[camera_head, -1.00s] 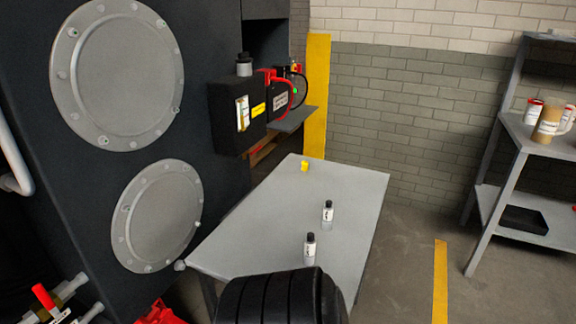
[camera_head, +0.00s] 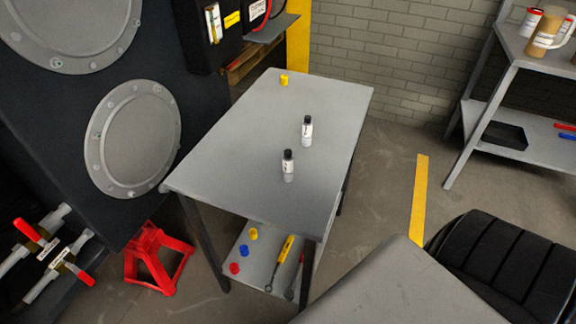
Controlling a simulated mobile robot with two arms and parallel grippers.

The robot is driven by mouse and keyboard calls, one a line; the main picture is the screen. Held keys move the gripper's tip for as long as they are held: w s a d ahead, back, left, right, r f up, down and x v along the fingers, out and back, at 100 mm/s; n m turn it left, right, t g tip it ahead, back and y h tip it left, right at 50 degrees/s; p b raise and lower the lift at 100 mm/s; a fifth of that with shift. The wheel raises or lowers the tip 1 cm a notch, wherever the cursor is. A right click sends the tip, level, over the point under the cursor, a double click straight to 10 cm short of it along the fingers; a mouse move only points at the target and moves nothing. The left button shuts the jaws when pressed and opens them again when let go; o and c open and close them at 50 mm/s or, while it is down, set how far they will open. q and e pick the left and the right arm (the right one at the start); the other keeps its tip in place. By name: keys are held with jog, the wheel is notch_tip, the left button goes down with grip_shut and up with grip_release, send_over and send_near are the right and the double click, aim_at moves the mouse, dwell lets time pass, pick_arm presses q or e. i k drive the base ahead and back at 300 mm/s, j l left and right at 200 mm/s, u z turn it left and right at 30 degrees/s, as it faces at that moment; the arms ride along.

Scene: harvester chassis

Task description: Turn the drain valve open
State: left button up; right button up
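Two pipe valves with red lever handles sit at the lower left, beside the dark chassis panel (camera_head: 195,120). The upper valve's red lever (camera_head: 28,233) slants across its silver pipe. The lower valve's red lever (camera_head: 79,274) slants down to the right over another silver pipe. Each valve carries a small pale label, too small to read, so I cannot tell which one is the drain valve. Neither of my grippers is in view.
A red jack stand (camera_head: 158,258) stands on the floor right of the valves. A grey table (camera_head: 245,150) holds two bottles (camera_head: 307,131) and a yellow piece. Shelving (camera_head: 480,135) stands at right. A black ribbed shape (camera_head: 500,265) and grey surface fill the lower right.

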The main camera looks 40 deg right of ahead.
aim_at(80, 274)
jog(key=i+u, duration=0.15)
jog(key=u, duration=2)
jog(key=i+l+u, duration=0.1)
jog(key=l, duration=0.2)
jog(key=i+l+u, duration=0.15)
jog(key=l, duration=0.2)
jog(key=i+l+u, duration=0.1)
jog(key=l, duration=0.2)
